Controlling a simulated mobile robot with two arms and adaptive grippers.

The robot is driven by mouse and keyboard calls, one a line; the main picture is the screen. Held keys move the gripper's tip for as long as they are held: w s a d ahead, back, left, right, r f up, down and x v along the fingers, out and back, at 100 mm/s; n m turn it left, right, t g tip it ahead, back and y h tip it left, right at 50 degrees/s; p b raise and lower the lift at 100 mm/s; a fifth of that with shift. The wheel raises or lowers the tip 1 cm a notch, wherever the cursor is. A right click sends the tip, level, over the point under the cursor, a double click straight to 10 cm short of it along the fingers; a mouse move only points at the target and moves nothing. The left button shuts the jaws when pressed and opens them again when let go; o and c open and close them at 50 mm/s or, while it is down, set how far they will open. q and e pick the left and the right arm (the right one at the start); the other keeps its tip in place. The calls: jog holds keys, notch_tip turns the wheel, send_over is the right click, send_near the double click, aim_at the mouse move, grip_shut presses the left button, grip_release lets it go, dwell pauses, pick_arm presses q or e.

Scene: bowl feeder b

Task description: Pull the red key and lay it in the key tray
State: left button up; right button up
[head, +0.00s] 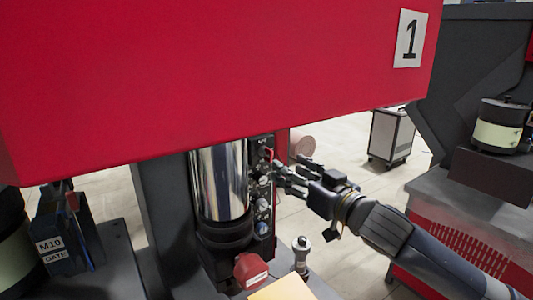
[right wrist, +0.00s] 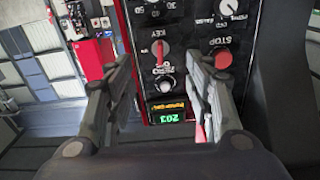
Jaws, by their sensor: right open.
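The red key (right wrist: 160,54) sits upright in its round switch under the upside-down KEY label on the dark control panel (right wrist: 188,60), in the right wrist view. My right gripper (right wrist: 160,72) is open, its two fingers to the left and right of the key in that view. I cannot tell how far the tips are from the panel. No key tray can be identified for certain. My left gripper is out of view.
A red STOP knob (right wrist: 221,57) is close to the right finger, and a lit display (right wrist: 170,117) is below. A large red housing (head: 220,80) hangs over the shiny cylinder (head: 220,182). A yellow surface (head: 283,289) shows at the bottom edge.

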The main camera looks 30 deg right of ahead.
aim_at(272, 157)
jog(key=w, duration=0.1)
jog(key=w+p, duration=0.2)
jog(key=w, duration=0.1)
jog(key=shift+w+a+r, duration=0.1)
jog(key=shift+a+r, duration=0.15)
jog(key=shift+r, duration=0.05)
jog(key=w, duration=0.1)
jog(key=w+p, duration=0.1)
jog(key=w, duration=0.1)
jog(key=shift+w+a+f+p, duration=0.1)
jog(key=shift+w+a+p, duration=0.05)
jog(key=shift+a+p, duration=0.2)
jog(key=shift+w, duration=0.5)
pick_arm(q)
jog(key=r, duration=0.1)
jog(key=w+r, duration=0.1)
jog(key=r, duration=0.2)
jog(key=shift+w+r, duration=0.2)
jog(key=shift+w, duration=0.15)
pick_arm(e)
jog(key=shift+w+f, duration=0.1)
pick_arm(q)
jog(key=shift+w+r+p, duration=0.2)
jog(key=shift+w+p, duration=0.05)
jog(key=shift+p, duration=0.15)
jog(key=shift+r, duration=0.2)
pick_arm(e)
grip_shut()
